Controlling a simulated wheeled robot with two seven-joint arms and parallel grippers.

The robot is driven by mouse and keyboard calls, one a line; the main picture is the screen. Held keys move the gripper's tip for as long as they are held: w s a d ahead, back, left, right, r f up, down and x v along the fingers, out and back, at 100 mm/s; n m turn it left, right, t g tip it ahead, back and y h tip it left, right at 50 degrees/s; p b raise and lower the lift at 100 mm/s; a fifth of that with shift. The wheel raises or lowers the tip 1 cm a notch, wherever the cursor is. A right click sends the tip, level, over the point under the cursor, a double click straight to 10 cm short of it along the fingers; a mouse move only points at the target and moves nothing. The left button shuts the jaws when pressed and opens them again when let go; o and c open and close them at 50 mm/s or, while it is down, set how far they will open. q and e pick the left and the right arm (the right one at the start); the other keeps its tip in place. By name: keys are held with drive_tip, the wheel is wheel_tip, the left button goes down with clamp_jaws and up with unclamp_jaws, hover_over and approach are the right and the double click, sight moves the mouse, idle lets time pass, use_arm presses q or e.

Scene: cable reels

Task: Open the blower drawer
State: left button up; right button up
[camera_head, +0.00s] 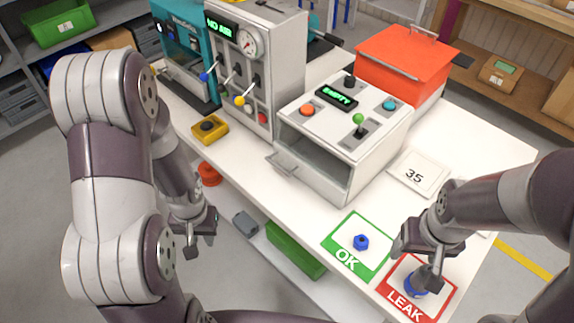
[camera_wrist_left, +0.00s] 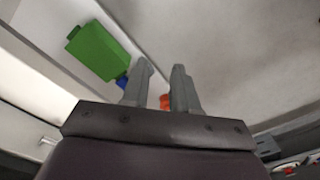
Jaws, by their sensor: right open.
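A white machine with a green EMPTY display (camera_head: 336,97) stands on the white table. My right gripper (camera_head: 416,262) is open above the red LEAK card (camera_head: 436,299), close to a blue part (camera_head: 412,286).
A green OK card (camera_head: 345,256) holds another blue part (camera_head: 361,242). A lower shelf carries a green box (camera_head: 295,250). Floor left of the table is free.

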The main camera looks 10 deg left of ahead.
use_arm(q)
drive_tip(key=w+a+f+n+t, duration=0.2)
drive_tip(key=w+f, duration=0.2)
drive_tip(key=f, duration=0.3)
drive_tip(key=n+t+h, duration=0.7)
drive_tip(key=t+h, duration=0.2)
drive_tip(key=t, duration=0.2)
approach(278, 165)
drive_tip(key=x, duration=1)
drive_tip(key=shift+f+p, duration=0.3)
drive_tip(key=shift+c, duration=0.2)
clamp_jaws()
